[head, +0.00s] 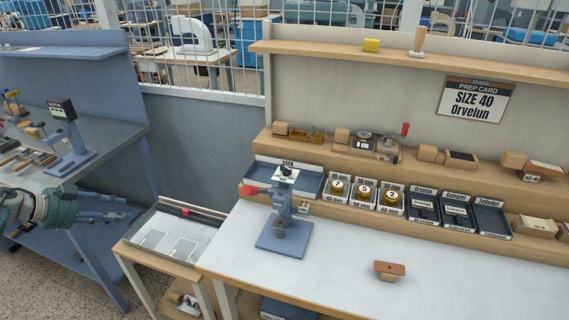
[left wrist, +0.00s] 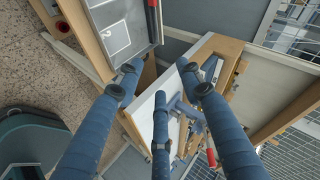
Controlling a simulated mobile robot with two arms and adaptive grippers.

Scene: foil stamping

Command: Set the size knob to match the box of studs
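A blue press (head: 285,222) stands upright on the white bench top (head: 350,262), with a red lever at its left. A small black-and-white part (head: 286,172) on its top may be the size knob; its setting is too small to read. My left gripper (head: 118,207) is left of the bench, apart from the press. Its fingers (left wrist: 160,80) are spread and empty. My right gripper is out of view.
A side table (head: 172,237) with a pale tray stands between my left gripper and the bench. Another blue device (head: 68,138) stands on the left bench. A brown-topped block (head: 388,270) lies at the front. The bench's middle is clear.

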